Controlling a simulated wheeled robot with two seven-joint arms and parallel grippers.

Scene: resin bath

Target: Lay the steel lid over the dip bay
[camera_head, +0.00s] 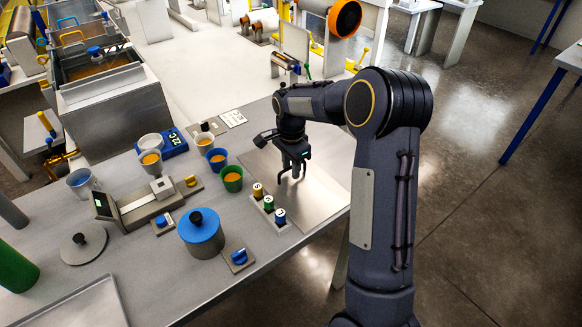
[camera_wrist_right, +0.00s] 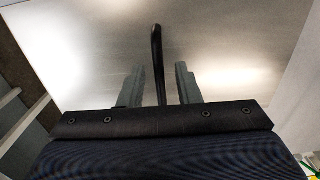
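The steel lid (camera_head: 318,205) is a flat, shiny plate lying on the right end of the grey bench. In the right wrist view the lid (camera_wrist_right: 225,65) fills most of the background, and its dark bar handle (camera_wrist_right: 157,55) rises between my fingers. My right gripper (camera_head: 292,172) points down over the lid; in the right wrist view its fingers (camera_wrist_right: 158,88) are apart, with a gap on each side of the handle. What seems to be the dip bay is an open steel tank (camera_head: 112,107) at upper left, with amber liquid inside. My left gripper is not in view.
Coloured cups (camera_head: 232,178), small capped bottles (camera_head: 268,204), a blue-lidded pot (camera_head: 203,240) and a scale-like device (camera_head: 140,207) crowd the bench left of the lid. A round grey lid (camera_head: 84,243) and a tray (camera_head: 75,308) lie nearer. Open floor (camera_head: 480,220) is at right.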

